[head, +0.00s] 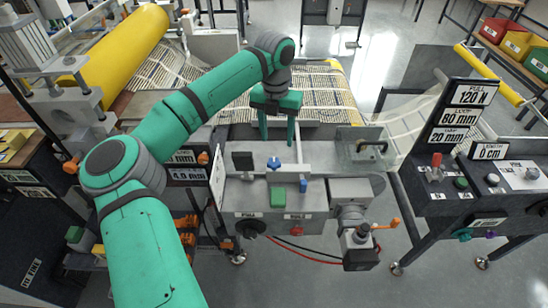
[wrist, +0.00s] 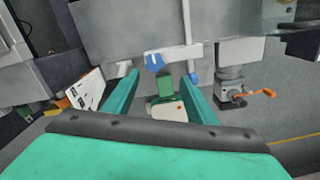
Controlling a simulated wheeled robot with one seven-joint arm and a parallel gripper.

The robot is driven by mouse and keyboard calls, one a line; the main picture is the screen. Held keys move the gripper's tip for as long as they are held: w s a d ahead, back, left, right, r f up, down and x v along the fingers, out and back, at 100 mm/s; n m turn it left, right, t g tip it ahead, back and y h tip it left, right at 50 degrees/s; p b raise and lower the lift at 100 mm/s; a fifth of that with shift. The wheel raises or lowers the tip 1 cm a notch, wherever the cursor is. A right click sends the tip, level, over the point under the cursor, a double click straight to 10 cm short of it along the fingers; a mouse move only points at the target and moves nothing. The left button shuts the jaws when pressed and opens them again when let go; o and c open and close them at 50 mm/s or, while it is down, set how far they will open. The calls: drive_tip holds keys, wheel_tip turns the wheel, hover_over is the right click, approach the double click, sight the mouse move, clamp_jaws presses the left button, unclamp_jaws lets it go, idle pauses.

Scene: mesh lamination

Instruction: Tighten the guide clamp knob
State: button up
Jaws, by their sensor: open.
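A blue lobed knob (head: 274,163), which looks like the guide clamp knob, sits on a pale bar on top of the grey machine table. It also shows in the wrist view (wrist: 154,62), just beyond the gap between the fingertips. My gripper (head: 277,143) is open and empty, with its two green fingers pointing down above and behind the knob in the head view. In the wrist view the fingers (wrist: 161,80) are spread to either side of the knob's line. I see no contact with the knob.
A green block (head: 277,197) and a small blue part (head: 303,186) sit in front of the knob. A dark block (head: 242,161) stands to its left. A grey unit with an orange handle (head: 385,224) is at the right front. Printed mesh (head: 330,88) lies behind.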

sight(274, 162)
drive_tip(key=f, duration=0.7)
drive_tip(key=a+f, duration=0.1)
drive_tip(key=f, duration=0.2)
drive_tip(key=shift+w+f, duration=0.15)
drive_tip(key=shift+f, duration=0.05)
drive_tip(key=c, duration=1.1)
